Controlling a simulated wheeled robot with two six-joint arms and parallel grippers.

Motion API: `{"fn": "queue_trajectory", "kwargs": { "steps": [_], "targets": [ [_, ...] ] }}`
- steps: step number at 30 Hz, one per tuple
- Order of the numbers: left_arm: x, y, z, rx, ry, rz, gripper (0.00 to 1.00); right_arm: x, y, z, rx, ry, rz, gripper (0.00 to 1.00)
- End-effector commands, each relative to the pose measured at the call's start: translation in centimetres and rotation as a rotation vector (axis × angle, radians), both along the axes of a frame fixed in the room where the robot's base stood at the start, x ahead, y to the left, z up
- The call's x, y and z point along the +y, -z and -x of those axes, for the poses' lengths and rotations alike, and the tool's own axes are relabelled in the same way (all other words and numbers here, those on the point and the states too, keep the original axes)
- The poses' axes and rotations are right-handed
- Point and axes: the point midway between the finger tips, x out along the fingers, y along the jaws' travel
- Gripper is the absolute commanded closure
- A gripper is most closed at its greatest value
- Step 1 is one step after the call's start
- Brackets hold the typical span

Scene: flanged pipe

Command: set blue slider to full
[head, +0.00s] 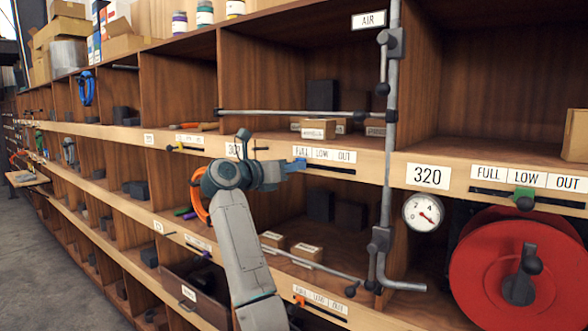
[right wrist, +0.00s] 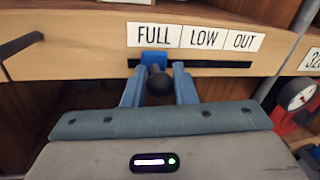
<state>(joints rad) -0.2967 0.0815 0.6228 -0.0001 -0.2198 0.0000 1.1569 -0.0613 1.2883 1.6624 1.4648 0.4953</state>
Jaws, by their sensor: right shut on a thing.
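The blue slider (right wrist: 154,58) sits in a dark horizontal slot (right wrist: 215,64) on the wooden shelf edge. In the right wrist view it is below the middle of the FULL label (right wrist: 154,35), near the slot's left end. A dark round knob (right wrist: 159,84) sticks out from it. My right gripper (right wrist: 159,92) is shut on this knob, with one blue-grey finger on each side. In the head view my right gripper (head: 294,166) reaches the shelf edge and covers most of the slider. The LOW and OUT labels (head: 333,155) are to the right. My left gripper is not in view.
To the right are a green slider (head: 523,198), a gauge (head: 423,212) and a large red reel (head: 515,270). A vertical grey pipe (head: 390,150) stands right of the slot. An orange slider (head: 299,300) is on the lower edge.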

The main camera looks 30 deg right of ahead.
Motion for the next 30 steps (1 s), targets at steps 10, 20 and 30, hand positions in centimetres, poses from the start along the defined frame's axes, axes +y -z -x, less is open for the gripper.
{"fn": "queue_trajectory", "kwargs": {
  "steps": [10,20,30],
  "targets": [
    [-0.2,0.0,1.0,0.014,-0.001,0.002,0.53,0.0,-0.2,0.0,-0.002,-0.004,0.003,0.56],
    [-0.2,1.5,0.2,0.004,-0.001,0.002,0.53,3.1,0.3,0.4,-0.003,-0.008,0.000,0.56],
    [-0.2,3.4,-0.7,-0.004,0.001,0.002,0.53,9.3,0.1,1.5,0.000,-0.006,0.002,0.56]
  ]
}}
